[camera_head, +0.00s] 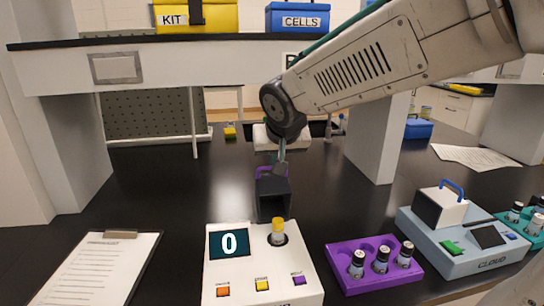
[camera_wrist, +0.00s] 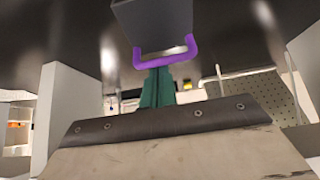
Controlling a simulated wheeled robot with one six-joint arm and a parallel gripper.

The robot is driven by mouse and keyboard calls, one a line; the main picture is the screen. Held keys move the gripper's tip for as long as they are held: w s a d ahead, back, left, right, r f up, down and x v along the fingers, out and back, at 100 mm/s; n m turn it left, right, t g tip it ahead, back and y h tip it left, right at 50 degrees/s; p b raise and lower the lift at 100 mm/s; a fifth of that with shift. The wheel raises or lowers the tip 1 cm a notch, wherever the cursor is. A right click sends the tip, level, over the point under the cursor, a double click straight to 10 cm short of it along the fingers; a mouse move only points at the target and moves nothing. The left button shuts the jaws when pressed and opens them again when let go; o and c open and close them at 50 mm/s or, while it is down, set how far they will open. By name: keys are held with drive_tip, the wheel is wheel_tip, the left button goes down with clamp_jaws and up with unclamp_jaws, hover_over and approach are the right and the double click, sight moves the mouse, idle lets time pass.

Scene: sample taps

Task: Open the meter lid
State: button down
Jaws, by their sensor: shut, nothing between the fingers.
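The white meter (camera_head: 262,262) stands at the front centre, its display reading 0. Its dark box-shaped lid (camera_head: 273,197) is swung up and back behind the round well, so the open well and a yellow-capped vial (camera_head: 278,232) in it show. The lid's purple handle (camera_head: 264,172) is at its far end; in the wrist view the handle (camera_wrist: 165,57) hangs below the dark lid (camera_wrist: 152,22). My gripper (camera_head: 281,166) is shut and empty, right at the handle. Its green fingers (camera_wrist: 157,85) end at the handle; I cannot tell whether they touch it.
A purple rack (camera_head: 374,264) with several vials stands right of the meter. A blue-grey CLOUD device (camera_head: 465,232) with a blue handle is farther right. A clipboard (camera_head: 100,265) lies at left. A shelf (camera_head: 180,65) spans above on uprights. The bench left of the lid is clear.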

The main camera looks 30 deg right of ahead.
idle(0.4)
drive_tip(key=v, duration=0.8)
drive_tip(key=s+f+n+g+y, duration=0.1)
drive_tip(key=s+f+g, duration=0.2)
drive_tip(key=s, duration=0.7)
drive_tip(key=s+f+n+g+y, duration=0.1)
drive_tip(key=s+f+n+g, duration=0.1)
drive_tip(key=s+f, duration=0.5)
drive_tip(key=s+g, duration=0.1)
drive_tip(key=s, duration=0.3)
drive_tip(key=shift+f, duration=0.35)
drive_tip(key=c, duration=1.9)
unclamp_jaws()
drive_tip(key=shift+s, duration=0.15)
drive_tip(key=o, duration=0.4)
drive_tip(key=shift+r, duration=0.1)
drive_tip(key=shift+d, duration=0.15)
